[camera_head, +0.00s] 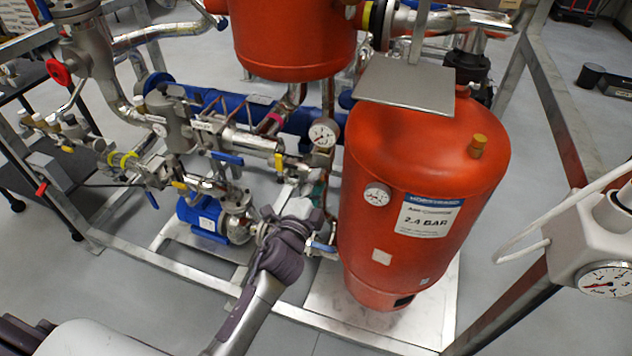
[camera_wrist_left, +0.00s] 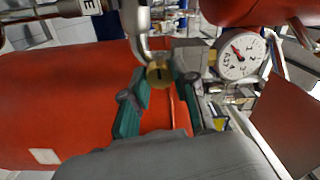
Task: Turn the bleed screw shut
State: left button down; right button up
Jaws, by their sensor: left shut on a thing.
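The bleed screw (camera_wrist_left: 159,73) is a round brass head with a dark slot, seen in the left wrist view beside a grey fitting and below a bent metal pipe. My left gripper (camera_wrist_left: 163,88) has its teal fingers on either side of the screw and is shut on it. In the head view the left gripper (camera_head: 316,192) reaches in from below, just left of the red expansion vessel (camera_head: 420,270) and below a round gauge (camera_head: 323,133). The screw is hidden there by the gripper and pipework. My right gripper is not in view.
The red vessel stands close to the right of the gripper. A blue-handled valve (camera_head: 322,247) is just below it, and a blue pump (camera_head: 203,217) stands to the left.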

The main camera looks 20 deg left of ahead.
pick_arm(q)
jog(key=m+p, duration=0.4)
jog(key=m, duration=1.4)
jog(key=shift+f+m+p, duration=0.1)
jog(key=shift+m+p, duration=0.3)
jog(key=shift+m, duration=0.3)
jog(key=c, duration=0.9)
grip_release()
jog(key=s, duration=1.2)
jog(key=shift+a, duration=0.4)
